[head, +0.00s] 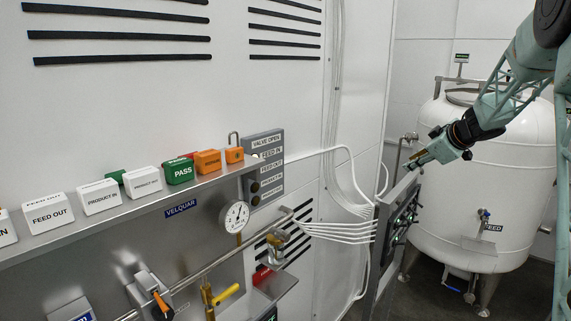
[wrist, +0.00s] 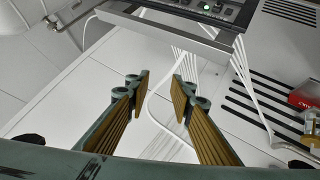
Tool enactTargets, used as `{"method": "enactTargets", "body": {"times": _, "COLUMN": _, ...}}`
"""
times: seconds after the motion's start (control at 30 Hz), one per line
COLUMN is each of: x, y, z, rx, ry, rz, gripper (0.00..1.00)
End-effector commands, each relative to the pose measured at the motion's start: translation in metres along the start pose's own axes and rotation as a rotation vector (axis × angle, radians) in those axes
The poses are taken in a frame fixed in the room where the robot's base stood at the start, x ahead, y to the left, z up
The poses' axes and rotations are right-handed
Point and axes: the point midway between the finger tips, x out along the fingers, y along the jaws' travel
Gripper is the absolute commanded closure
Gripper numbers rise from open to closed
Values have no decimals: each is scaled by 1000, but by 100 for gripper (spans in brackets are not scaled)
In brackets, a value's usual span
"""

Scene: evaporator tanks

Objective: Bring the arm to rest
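My teal arm reaches in from the right in the head view, with my gripper (head: 412,162) pointing left and down in front of the white tank. In the wrist view my gripper (wrist: 160,92) has its two brown-padded fingers apart, with nothing between them but the white wall and a pale cable behind. It holds nothing. In the head view its fingertips appear close to the upper edge of a grey control panel (head: 385,222); I cannot tell the exact gap. The panel also shows at the top of the wrist view (wrist: 165,33).
A white tank (head: 480,195) stands behind my arm. A steel shelf (head: 70,237) at left carries labelled white blocks, a green PASS block (head: 180,171) and orange blocks. White cables (head: 340,230) run to the panel.

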Motion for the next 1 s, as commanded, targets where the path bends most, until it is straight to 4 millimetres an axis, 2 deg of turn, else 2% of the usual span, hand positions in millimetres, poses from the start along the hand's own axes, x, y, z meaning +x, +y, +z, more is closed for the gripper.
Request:
{"method": "enactTargets", "body": {"times": 0.2, "x": -28, "y": 5, "z": -30, "rx": 27, "ry": 7, "rz": 101, "gripper": 79}}
{"method": "enactTargets", "body": {"times": 0.5, "x": -72, "y": 5, "z": -57, "rx": 79, "ry": -2, "rz": 225, "gripper": 79}}
{"method": "enactTargets", "body": {"times": 0.73, "x": -108, "y": -3, "z": -68, "rx": 127, "ry": -21, "rz": 306, "gripper": 79}}
{"method": "enactTargets", "body": {"times": 1.0, "x": -152, "y": -23, "z": -69, "rx": 192, "ry": -57, "rz": 383, "gripper": 79}}
